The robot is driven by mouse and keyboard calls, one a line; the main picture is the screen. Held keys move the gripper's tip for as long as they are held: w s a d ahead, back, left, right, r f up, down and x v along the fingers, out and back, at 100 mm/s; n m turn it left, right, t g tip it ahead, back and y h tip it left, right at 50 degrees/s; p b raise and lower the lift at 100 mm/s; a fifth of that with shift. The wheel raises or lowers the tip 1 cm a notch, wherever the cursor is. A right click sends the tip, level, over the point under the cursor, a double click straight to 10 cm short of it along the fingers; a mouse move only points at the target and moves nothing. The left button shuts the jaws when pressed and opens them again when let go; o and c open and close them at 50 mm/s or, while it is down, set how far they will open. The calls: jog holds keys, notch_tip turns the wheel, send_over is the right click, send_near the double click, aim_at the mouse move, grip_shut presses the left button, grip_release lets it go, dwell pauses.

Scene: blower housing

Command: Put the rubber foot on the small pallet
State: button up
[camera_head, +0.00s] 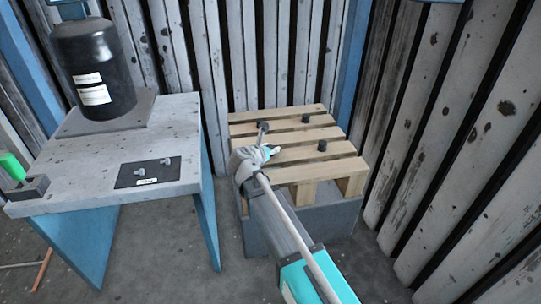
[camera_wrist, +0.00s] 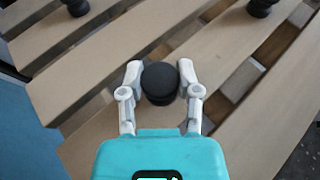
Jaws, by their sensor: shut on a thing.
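My gripper (camera_wrist: 160,85) is shut on a black round rubber foot (camera_wrist: 160,80), with one pale finger on each side of it. In the head view my gripper (camera_head: 263,131) reaches over the left part of the small wooden pallet (camera_head: 318,174), with the dark foot (camera_head: 263,126) at its tip. The pallet's slats (camera_wrist: 118,62) show under the foot in the wrist view. I cannot tell whether the foot touches the wood. Two similar black feet stand on the pallet, one at the back (camera_head: 306,118) and one at the right (camera_head: 322,146).
The pallet rests on a grey block (camera_head: 330,220). A grey table with blue legs (camera_head: 190,125) stands to its left. It carries a black cylinder (camera_head: 95,65), a dark mat (camera_head: 147,173) with small metal parts, and a green-topped item (camera_head: 12,166). Plank walls (camera_head: 450,120) close the back and right.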

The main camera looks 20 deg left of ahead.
jog(key=shift+f, duration=0.5)
jog(key=o, duration=0.9)
jog(key=shift+o, duration=0.2)
jog(key=shift+s+r, duration=0.1)
jog(key=shift+p+v, duration=2.1)
jog(key=shift+v, duration=3.8)
